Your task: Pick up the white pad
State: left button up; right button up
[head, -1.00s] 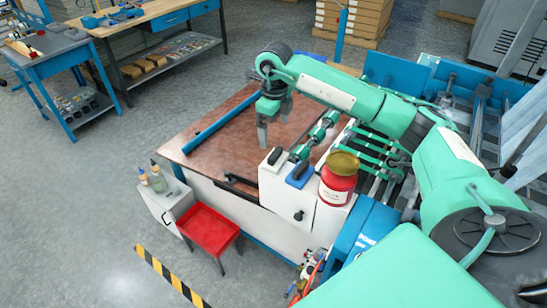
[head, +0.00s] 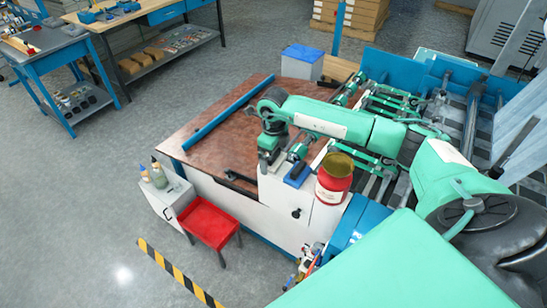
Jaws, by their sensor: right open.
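My right gripper (head: 266,166) points down over the near edge of the machine, just left of the blue pad (head: 297,175). Its jaws are open. The white pad with a dark handle, seen beside the blue pad a second ago, is now mostly hidden behind the gripper. I cannot tell whether the fingers touch it. My left gripper is not in view.
A red canister (head: 333,180) stands right of the blue pad. The brown tabletop (head: 225,138) is mostly clear, with a blue bar (head: 228,113) along it. A red stool (head: 210,222) and a small white cabinet (head: 168,200) stand at the front.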

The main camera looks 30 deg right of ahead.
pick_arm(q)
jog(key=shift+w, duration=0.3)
pick_arm(e)
jog(key=c, duration=1)
jog(key=shift+r, duration=0.1)
jog(key=shift+r+b, duration=0.35)
jog(key=shift+r, duration=0.25)
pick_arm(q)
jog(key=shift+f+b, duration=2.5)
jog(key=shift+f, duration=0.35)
pick_arm(e)
jog(key=shift+r, duration=9.35)
